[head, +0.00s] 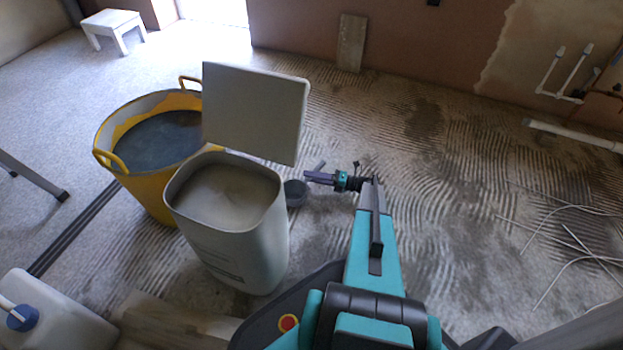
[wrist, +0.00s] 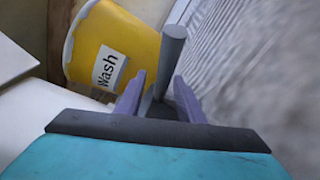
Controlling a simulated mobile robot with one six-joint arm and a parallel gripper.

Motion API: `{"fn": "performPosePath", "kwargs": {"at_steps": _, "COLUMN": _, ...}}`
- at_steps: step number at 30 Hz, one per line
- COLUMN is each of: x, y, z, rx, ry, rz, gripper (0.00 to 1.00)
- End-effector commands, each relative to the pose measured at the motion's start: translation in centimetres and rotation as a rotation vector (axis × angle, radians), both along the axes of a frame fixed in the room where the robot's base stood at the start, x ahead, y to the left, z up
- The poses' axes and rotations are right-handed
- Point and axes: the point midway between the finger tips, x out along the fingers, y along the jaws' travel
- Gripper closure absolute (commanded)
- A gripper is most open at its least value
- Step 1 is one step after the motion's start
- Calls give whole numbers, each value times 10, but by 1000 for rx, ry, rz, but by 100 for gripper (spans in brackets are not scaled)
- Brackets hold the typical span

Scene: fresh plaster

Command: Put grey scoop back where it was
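The grey scoop (head: 296,194) shows in the head view just right of the pale open bin, a round cup with its handle slanting up and right. Whether it rests on the floor or hangs above it is unclear. My gripper (head: 309,177) is level with the scoop, its fingers crossing the picture near the handle. In the wrist view the scoop's handle (wrist: 172,48) rises between the two purple fingers of my gripper (wrist: 160,76). The fingers are apart, with a visible gap on each side of the handle. The cup is hidden there.
The pale bin (head: 230,245), its lid (head: 255,110) raised, holds beige material. A yellow tub (head: 150,198) of dark liquid stands behind it; its "Wash" label (wrist: 109,67) shows in the wrist view. A white jug (head: 60,315) is front left. Ridged floor lies open right; pale cables (head: 570,255) lie farther right.

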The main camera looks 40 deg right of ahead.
Motion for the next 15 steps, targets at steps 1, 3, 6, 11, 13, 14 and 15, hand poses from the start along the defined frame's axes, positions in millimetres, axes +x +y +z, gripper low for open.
{"fn": "performPosePath", "kwargs": {"at_steps": 1, "x": -4, "y": -4, "z": 1, "rx": 0, "ry": 0, "rz": -1, "gripper": 65}}
{"fn": "performPosePath", "kwargs": {"at_steps": 3, "x": -10, "y": -10, "z": 2, "rx": 0, "ry": 1, "rz": -1, "gripper": 65}}
{"fn": "performPosePath", "kwargs": {"at_steps": 6, "x": -21, "y": -18, "z": 3, "rx": 1, "ry": 1, "rz": -2, "gripper": 65}}
{"fn": "performPosePath", "kwargs": {"at_steps": 11, "x": -40, "y": -35, "z": 4, "rx": 0, "ry": 0, "rz": -2, "gripper": 65}}
{"fn": "performPosePath", "kwargs": {"at_steps": 13, "x": -50, "y": -42, "z": 4, "rx": 0, "ry": 0, "rz": -3, "gripper": 65}}
{"fn": "performPosePath", "kwargs": {"at_steps": 14, "x": -53, "y": -45, "z": 4, "rx": 0, "ry": 0, "rz": -2, "gripper": 65}}
{"fn": "performPosePath", "kwargs": {"at_steps": 15, "x": -58, "y": -49, "z": 4, "rx": 0, "ry": -1, "rz": -2, "gripper": 65}}
